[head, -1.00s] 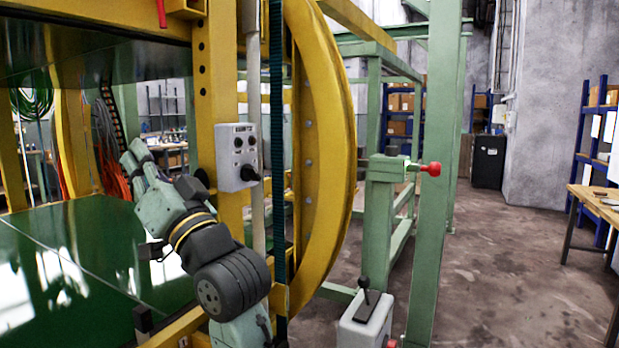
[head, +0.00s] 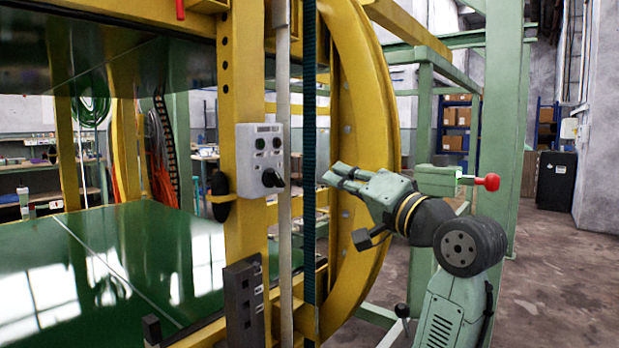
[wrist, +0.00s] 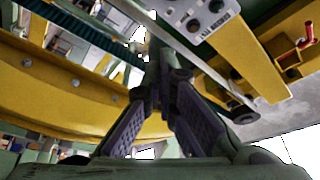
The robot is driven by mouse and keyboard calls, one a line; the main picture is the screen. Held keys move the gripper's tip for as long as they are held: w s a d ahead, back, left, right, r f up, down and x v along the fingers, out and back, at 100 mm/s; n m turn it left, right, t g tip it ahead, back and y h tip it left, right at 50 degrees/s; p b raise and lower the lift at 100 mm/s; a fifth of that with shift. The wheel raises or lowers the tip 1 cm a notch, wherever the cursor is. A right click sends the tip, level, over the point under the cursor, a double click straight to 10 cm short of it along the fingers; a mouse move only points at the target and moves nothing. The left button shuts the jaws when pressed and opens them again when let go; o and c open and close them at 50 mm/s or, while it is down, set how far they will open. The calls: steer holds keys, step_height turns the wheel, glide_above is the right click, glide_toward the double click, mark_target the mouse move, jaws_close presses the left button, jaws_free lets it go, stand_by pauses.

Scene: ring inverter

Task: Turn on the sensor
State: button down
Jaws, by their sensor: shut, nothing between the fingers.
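No part is clearly marked as the sensor. A grey control box (head: 262,160) with small round controls and a black rotary knob (head: 272,178) is mounted on the yellow upright. Part of the box also shows at the top of the wrist view (wrist: 200,14). A red knob (head: 487,182) sticks out from a green block on the green frame at right. My gripper (head: 332,176) is shut and empty, in front of the yellow ring, right of the control box and apart from it. In the wrist view its fingers (wrist: 160,62) meet at the tips.
The yellow ring (head: 372,290) stands behind my gripper. A dark vertical belt (head: 309,220) and a grey pole (head: 284,230) run between my gripper and the box. A black slotted block (head: 243,302) sits below the box. Open floor (head: 555,270) lies at right.

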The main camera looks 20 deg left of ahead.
mark_target(275, 179)
steer(key=p+x, duration=0.3)
steer(key=x, duration=0.7)
steer(key=s+f, duration=0.1)
steer(key=s+a+f, duration=0.1)
steer(key=s, duration=0.1)
steer(key=shift+f, duration=0.35)
steer(key=shift+w+p, duration=0.15)
steer(key=shift+p, duration=0.15)
steer(key=shift+f+p, duration=0.15)
steer(key=shift+p, duration=0.4)
